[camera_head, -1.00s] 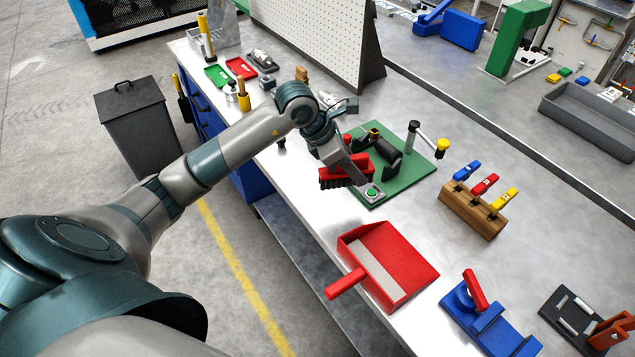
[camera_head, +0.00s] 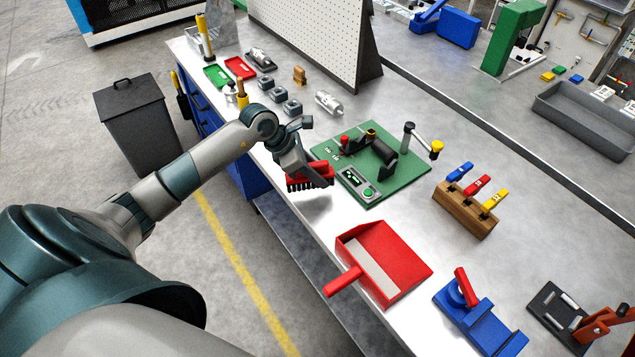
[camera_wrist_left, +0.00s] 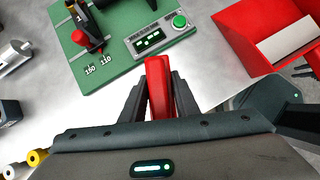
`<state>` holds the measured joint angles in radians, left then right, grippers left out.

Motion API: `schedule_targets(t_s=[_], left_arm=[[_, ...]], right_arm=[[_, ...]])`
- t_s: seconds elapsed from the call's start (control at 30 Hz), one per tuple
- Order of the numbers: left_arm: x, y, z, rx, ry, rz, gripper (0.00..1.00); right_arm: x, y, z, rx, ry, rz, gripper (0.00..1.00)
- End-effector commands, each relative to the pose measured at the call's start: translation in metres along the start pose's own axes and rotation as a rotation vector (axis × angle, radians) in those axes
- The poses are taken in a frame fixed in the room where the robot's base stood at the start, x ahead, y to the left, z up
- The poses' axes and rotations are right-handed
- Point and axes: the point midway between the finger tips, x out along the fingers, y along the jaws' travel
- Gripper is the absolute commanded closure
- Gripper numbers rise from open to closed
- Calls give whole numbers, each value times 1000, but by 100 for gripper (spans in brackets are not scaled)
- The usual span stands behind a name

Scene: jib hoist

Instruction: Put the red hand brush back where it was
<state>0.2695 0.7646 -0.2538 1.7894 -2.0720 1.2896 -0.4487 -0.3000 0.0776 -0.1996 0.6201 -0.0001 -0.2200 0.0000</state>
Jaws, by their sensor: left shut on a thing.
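The red hand brush (camera_head: 318,175) has dark bristles pointing down. My left gripper (camera_head: 304,178) is shut on it and holds it near the front edge of the bench, left of the green board. In the left wrist view the brush's red handle (camera_wrist_left: 158,88) shows between the two dark fingers (camera_wrist_left: 158,98). A red dustpan (camera_head: 412,265) lies on the bench to the right of the brush, its handle towards the front edge. It also shows in the left wrist view (camera_wrist_left: 245,32).
The green board (camera_head: 405,188) with a small hoist and control box stands just behind the brush. A wooden block (camera_head: 462,212) with coloured-handled tools and a blue clamp (camera_head: 480,325) are farther right. Grey blocks (camera_head: 278,95) stand behind the arm. Bare bench lies between brush and dustpan.

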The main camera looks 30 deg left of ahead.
Motion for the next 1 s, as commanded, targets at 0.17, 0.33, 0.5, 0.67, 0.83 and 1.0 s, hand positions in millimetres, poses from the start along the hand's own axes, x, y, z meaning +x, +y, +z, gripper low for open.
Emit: schedule_targets(t_s=[0.17, 0.33, 0.5, 0.67, 0.83, 1.0], left_arm=[[12, -2, -8, -5, 1, -4, 94], [28, -1, -18, -3, 0, -2, 94], [32, 0, -21, -1, 0, 0, 94], [32, 0, -21, -1, 0, 0, 94], [34, 0, -22, -1, 1, 0, 65], [34, 0, -22, -1, 1, -1, 53]], right_arm=[[-14, 0, -1, 0, 0, 0, 69], [-22, 0, -2, 0, 0, 0, 69], [-21, 1, -2, -1, 0, 1, 69], [-20, 2, -2, -1, 0, 2, 69], [-18, 3, -1, -2, -1, 3, 69], [-18, 4, -1, -2, -1, 3, 69]])
